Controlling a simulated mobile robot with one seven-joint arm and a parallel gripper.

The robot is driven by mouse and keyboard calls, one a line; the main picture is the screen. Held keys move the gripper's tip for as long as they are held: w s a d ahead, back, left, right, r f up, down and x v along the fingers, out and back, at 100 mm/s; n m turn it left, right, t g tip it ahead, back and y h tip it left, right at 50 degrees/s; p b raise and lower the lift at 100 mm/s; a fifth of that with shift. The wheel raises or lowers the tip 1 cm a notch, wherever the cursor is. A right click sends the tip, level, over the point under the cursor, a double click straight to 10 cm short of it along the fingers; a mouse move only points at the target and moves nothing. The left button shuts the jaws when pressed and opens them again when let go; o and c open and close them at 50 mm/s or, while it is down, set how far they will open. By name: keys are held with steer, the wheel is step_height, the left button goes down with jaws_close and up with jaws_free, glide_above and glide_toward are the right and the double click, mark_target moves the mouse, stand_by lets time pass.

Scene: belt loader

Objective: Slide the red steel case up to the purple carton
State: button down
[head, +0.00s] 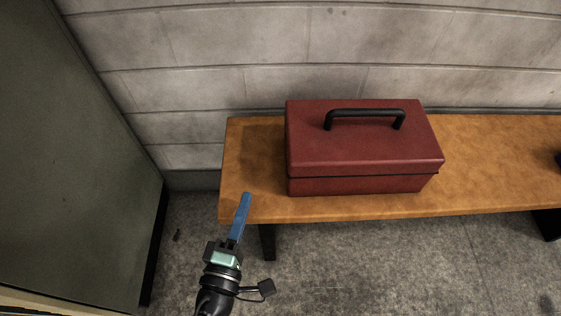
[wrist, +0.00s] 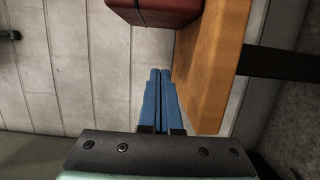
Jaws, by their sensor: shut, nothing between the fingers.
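The red steel case (head: 360,150), with a black handle on its lid, stands upright on an orange-brown wooden bench (head: 490,165). The case also shows at the top of the wrist view (wrist: 160,8), cut off by the frame. My gripper (head: 246,196) is shut and empty, its blue fingers together. In the head view it is in front of the bench's left end, to the left of the case and apart from it. The fingers also show in the wrist view (wrist: 160,72), beside the bench end. No purple carton is clearly visible; only a small dark purplish edge (head: 558,161) shows at the far right.
A grey block wall (head: 250,45) runs close behind the bench. A large dark green-grey cabinet or panel (head: 75,150) stands at the left. Concrete floor (head: 380,270) lies in front.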

steer(key=b+x, duration=0.2)
steer(key=x, duration=0.8)
steer(key=shift+w+f, duration=0.15)
steer(key=shift+f, duration=0.05)
steer(key=d, duration=0.2)
steer(key=shift+d, duration=1)
steer(key=shift+d, duration=0.1)
